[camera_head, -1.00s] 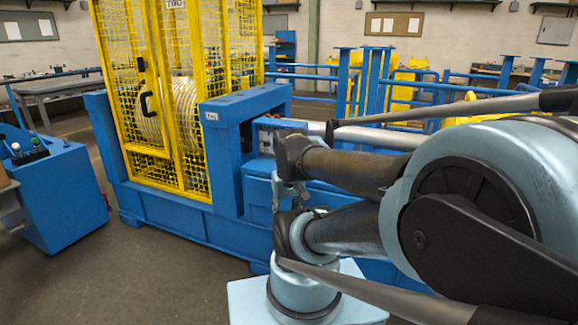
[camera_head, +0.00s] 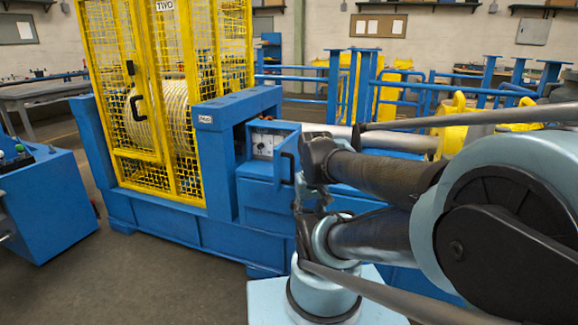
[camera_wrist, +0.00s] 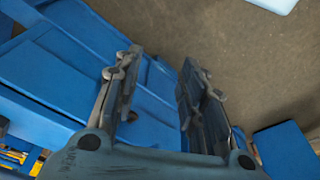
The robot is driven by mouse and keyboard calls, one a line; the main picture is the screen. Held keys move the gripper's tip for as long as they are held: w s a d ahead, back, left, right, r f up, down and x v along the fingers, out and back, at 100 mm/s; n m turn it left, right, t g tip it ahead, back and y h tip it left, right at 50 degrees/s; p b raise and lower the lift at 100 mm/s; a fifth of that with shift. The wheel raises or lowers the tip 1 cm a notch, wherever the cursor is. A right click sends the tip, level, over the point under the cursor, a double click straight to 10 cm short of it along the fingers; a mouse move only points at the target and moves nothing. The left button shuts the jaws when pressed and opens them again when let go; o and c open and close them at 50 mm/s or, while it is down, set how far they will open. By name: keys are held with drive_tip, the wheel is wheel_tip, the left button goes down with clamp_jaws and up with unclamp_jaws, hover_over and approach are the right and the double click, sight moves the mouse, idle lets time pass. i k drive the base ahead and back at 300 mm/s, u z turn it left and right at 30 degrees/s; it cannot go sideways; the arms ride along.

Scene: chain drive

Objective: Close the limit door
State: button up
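The limit door appears to be the small blue door (camera_head: 287,160) with a black handle on the blue machine frame in the head view. It stands open, swung outward at the right of a recess with a light panel (camera_head: 262,145) bearing dark dials. My gripper (camera_wrist: 160,68) is open and empty in the wrist view, its two fingers spread with a clear gap. In the head view my gripper is just right of and below the door, partly hidden among my arm links. I cannot tell whether it touches the door.
A yellow mesh cage (camera_head: 170,100) with a drum inside stands left of the recess. A blue console (camera_head: 45,205) stands at the far left. Blue railings (camera_head: 400,85) are behind. Floor (camera_head: 150,285) is free in front of the frame.

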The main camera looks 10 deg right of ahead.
sight(285, 154)
drive_tip(key=z, duration=1.15)
drive_tip(key=k, duration=1.5)
drive_tip(key=u, duration=0.75)
drive_tip(key=i, duration=1)
